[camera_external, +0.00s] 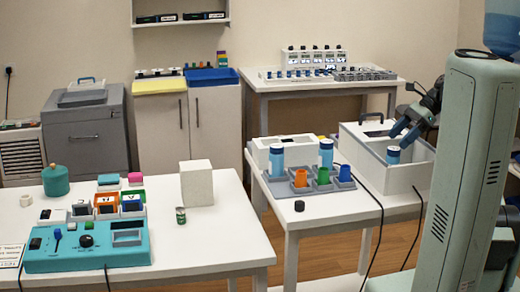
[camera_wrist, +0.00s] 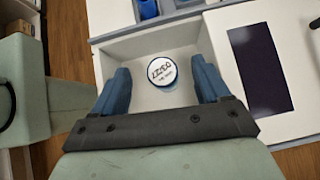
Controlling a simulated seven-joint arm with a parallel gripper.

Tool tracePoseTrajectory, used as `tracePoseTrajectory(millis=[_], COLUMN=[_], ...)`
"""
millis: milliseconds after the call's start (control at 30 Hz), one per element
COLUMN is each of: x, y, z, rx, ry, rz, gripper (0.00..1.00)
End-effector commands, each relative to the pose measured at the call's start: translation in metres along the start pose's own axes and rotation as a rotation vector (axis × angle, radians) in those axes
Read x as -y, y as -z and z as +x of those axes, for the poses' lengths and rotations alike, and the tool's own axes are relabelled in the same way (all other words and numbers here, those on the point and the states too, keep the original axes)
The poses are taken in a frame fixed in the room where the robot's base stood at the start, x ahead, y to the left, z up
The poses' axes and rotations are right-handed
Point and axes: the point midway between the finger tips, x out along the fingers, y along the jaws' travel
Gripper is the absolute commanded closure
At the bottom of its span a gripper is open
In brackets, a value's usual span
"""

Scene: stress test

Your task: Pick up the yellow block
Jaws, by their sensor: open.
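I cannot make out a clear yellow block in either view. A flat yellow tray or sheet (camera_external: 160,86) lies on the white cabinet at the back, and an orange block-like piece (camera_external: 301,177) stands in a grey rack. My gripper (camera_external: 404,133) is open and empty, pointing down over a white bin (camera_external: 400,180). In the wrist view my gripper (camera_wrist: 160,67) has its blue fingers apart, on either side of a white-lidded blue bottle (camera_wrist: 166,68) as seen from above. That bottle (camera_external: 393,155) stands in the bin, below the fingertips.
The grey rack (camera_external: 285,196) also holds green and blue pieces, beside blue bottles (camera_external: 276,160). A teal console (camera_external: 88,250) stands on the left table, with a white block (camera_external: 196,183) farther back. The bin walls surround the space under my gripper.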

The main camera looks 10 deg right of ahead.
Motion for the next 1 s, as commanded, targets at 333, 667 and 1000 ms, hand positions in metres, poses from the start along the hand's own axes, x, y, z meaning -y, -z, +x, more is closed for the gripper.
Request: tracePoseTrajectory(millis=[333, 667, 1000], x=[0.0, 0.0, 0.03], y=[0.0, 0.0, -0.007], z=[0.0, 0.0, -0.006], rx=[0.0, -0.001, -0.081], ry=[0.0, 0.0, 0.026], rz=[0.0, -0.002, -0.295], gripper=[0.25, 0.17, 0.17])
